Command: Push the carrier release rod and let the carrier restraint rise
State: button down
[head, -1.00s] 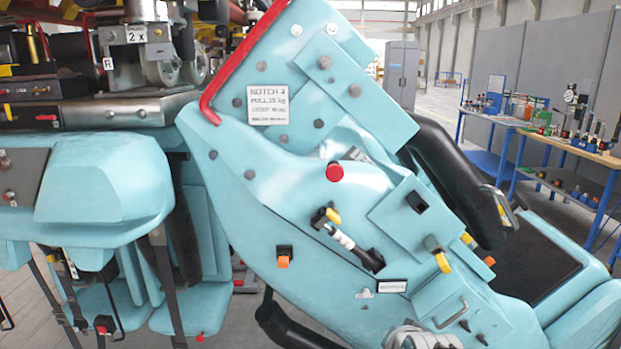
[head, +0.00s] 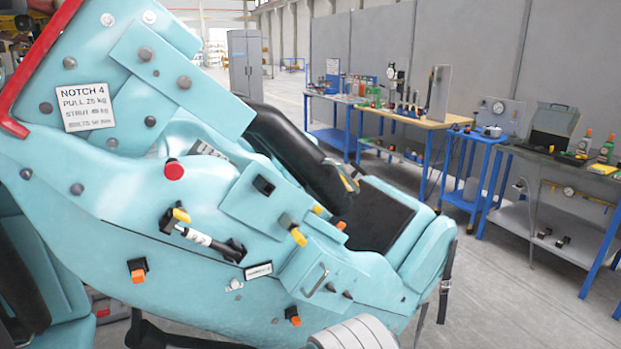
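The light-blue carrier (head: 120,225) fills the left and middle of the head view, its side panel facing me. The carrier restraint looks like the black padded bar (head: 290,140), which slants down over the dark seat (head: 375,222). On the side panel are a red round knob (head: 174,171), a small silver-and-black cylinder (head: 200,238) with a yellow tab, and a yellow-tipped lever (head: 294,232). I cannot tell which of these, if any, is the release rod. A white ribbed part (head: 352,334), perhaps of my arm, shows at the bottom edge. My gripper's fingers are not visible.
A placard (head: 87,107) reads "NOTCH 4". Orange tabs (head: 137,275) and a grab handle (head: 315,281) stick out from the panel. Blue-legged workbenches (head: 430,122) with tools stand at the right. The grey floor (head: 500,305) between carrier and benches is clear.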

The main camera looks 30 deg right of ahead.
aim_at(173, 171)
jog(key=k+j+z, duration=0.1)
jog(key=j+z, duration=0.15)
jog(key=j, duration=0.15)
jog(key=k+j+z, duration=0.1)
jog(key=j+z, duration=0.15)
jog(key=j, duration=0.15)
jog(key=k+j+z, duration=0.35)
jog(key=j+z, duration=0.15)
jog(key=j, duration=0.15)
